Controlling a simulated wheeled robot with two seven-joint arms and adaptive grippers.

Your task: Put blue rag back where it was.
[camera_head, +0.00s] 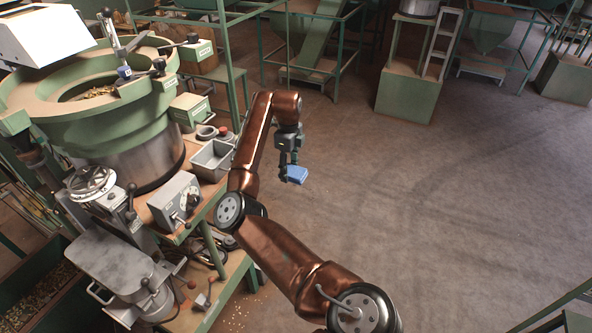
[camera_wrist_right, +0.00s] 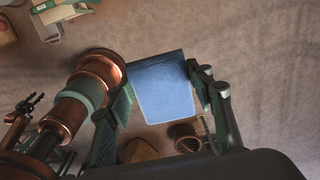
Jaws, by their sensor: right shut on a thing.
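The blue rag (camera_head: 297,174) is a small folded blue piece. My right gripper (camera_head: 291,166) is shut on it and holds it over open floor, to the right of the green machine stand. In the right wrist view the rag (camera_wrist_right: 165,92) shows as a flat light-blue piece with a darker folded edge, between the two fingers of the right gripper (camera_wrist_right: 170,100).
A green hopper bowl machine (camera_head: 120,125) stands at the left. A grey open bin (camera_head: 212,160) and a control box (camera_head: 175,200) sit on its bench. Green frames stand at the back. The floor (camera_head: 430,220) at the right is clear.

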